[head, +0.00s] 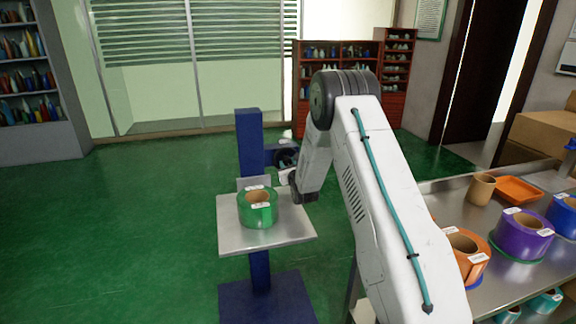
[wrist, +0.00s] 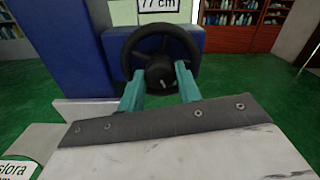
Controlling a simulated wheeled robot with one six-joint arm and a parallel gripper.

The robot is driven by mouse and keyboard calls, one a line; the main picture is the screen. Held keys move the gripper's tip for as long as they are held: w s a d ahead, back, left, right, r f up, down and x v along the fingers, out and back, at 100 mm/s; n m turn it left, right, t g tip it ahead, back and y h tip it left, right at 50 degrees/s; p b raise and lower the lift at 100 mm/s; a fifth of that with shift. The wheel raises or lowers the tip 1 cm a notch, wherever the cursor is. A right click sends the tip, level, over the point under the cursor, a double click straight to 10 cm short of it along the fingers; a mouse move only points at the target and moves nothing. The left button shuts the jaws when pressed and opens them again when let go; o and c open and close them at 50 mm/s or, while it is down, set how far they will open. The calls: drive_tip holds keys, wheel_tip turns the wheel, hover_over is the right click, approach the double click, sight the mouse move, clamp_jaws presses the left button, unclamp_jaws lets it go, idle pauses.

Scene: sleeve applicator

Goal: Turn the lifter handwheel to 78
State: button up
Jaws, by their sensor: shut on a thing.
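The dark lifter handwheel (wrist: 158,68) is on the blue lifter column, just ahead of my wrist camera. It also shows small in the head view (head: 286,156), partly hidden by my arm. A white readout plate (wrist: 158,5) above the wheel reads 77 cm; its top is cut off. My gripper (wrist: 157,80) has its two teal fingers on either side of the wheel's lower part and is shut on it. In the head view my gripper (head: 287,177) is at the right of the column, beside the wheel, with its fingers hard to make out.
The lifter's blue column (head: 249,140) carries a grey platform (head: 232,238) with a green roll (head: 258,209) on it. A metal table (head: 440,200) at the right holds several rolls and an orange tray (head: 518,189). Green floor is open at the left.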

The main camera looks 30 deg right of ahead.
drive_tip(key=shift+a+f, duration=0.1)
drive_tip(key=shift+f, duration=0.05)
drive_tip(key=o, duration=1)
drive_tip(key=shift+c, duration=0.2)
drive_tip(key=v, duration=0.7)
drive_tip(key=shift+s, duration=0.4)
drive_tip(key=shift+a, duration=0.1)
